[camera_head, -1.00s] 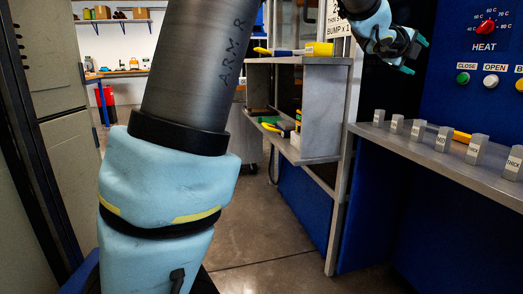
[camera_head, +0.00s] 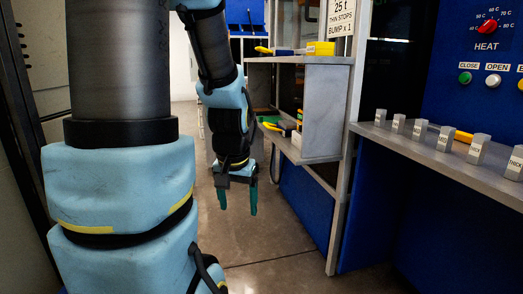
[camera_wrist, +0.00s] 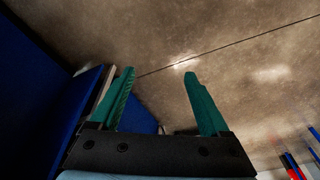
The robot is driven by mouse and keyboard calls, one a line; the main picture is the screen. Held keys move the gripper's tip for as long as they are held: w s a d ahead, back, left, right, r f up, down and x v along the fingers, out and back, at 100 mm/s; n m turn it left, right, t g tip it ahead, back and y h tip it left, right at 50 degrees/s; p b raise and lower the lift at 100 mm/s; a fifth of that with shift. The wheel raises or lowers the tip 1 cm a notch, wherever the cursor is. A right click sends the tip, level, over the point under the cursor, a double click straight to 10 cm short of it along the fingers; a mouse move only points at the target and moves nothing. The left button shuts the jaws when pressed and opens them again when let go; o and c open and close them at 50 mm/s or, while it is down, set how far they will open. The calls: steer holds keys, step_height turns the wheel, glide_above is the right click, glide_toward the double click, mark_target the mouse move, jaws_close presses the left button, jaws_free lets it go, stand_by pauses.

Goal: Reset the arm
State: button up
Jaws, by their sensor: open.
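My gripper (camera_head: 238,199) hangs pointing down over the floor in the middle of the head view, left of the shelf unit. Its two green fingers are apart with nothing between them. In the wrist view my gripper (camera_wrist: 158,100) also shows open and empty, with bare floor beyond the fingertips. My arm is light blue and dark grey and covers much of the left of the head view.
A grey shelf unit (camera_head: 318,110) with yellow and green items stands just right of my gripper. Further right is a metal ledge (camera_head: 400,142) with several labelled grey blocks, below a blue panel (camera_head: 470,100) with a heat dial. The concrete floor (camera_head: 270,240) below is clear.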

steer(key=s+a+f+n+g, duration=0.1)
steer(key=s+n, duration=0.1)
steer(key=s, duration=0.2)
step_height(320, 180, up, 26)
steer(key=p, duration=2.6)
steer(key=shift+w, duration=0.35)
steer(key=shift+a+f, duration=0.1)
